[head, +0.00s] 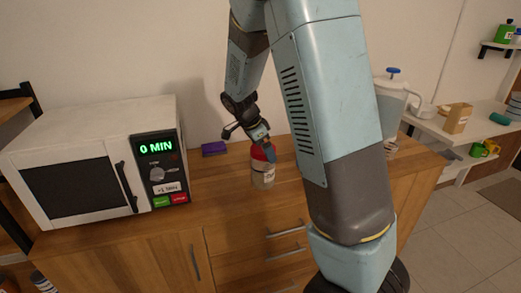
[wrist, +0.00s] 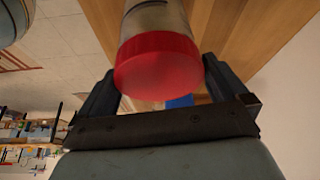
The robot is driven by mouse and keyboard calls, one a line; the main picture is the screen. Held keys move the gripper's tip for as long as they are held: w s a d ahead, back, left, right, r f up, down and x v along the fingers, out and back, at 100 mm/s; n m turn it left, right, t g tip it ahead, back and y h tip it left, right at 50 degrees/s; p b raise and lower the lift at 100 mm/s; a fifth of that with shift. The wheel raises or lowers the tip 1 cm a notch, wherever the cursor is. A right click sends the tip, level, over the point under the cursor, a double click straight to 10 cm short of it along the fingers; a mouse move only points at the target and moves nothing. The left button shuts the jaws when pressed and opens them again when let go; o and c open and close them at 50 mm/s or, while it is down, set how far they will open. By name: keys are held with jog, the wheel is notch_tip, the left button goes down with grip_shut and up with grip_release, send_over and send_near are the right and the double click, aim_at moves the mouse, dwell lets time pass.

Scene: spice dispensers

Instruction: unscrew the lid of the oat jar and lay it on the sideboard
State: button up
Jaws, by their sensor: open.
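The oat jar (head: 263,176) stands upright on the wooden sideboard (head: 215,190), to the right of the microwave. Its body is clear with a pale label. Its red lid (head: 258,154) is on top, partly covered by my gripper (head: 262,147) in the head view. In the wrist view the red lid (wrist: 158,66) is large and my gripper's two dark fingers (wrist: 160,92) are open, one on each side of it. A gap shows between the lid and the right finger; the left finger is close to the lid, and I cannot tell whether it touches.
A white microwave (head: 95,160) reading 0 MIN stands on the left of the sideboard. A purple block (head: 214,148) lies behind, near the wall. A clear pitcher with a blue top (head: 392,95) stands at the right. Bare wood lies left of the jar.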

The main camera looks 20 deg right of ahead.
jog(key=m+g, duration=0.2)
jog(key=m, duration=0.4)
jog(key=shift+m, duration=0.3)
jog(key=m+g+y, duration=0.1)
jog(key=m+g, duration=0.1)
jog(key=m, duration=0.2)
jog(key=shift+s+m, duration=0.1)
jog(key=shift+m, duration=0.2)
jog(key=shift+c, duration=0.5)
jog(key=c, duration=0.8)
jog(key=n+t, duration=0.1)
jog(key=n, duration=0.4)
jog(key=shift+t+h, duration=0.4)
jog(key=n+t, duration=0.1)
jog(key=n, duration=0.3)
jog(key=shift+t, duration=0.3)
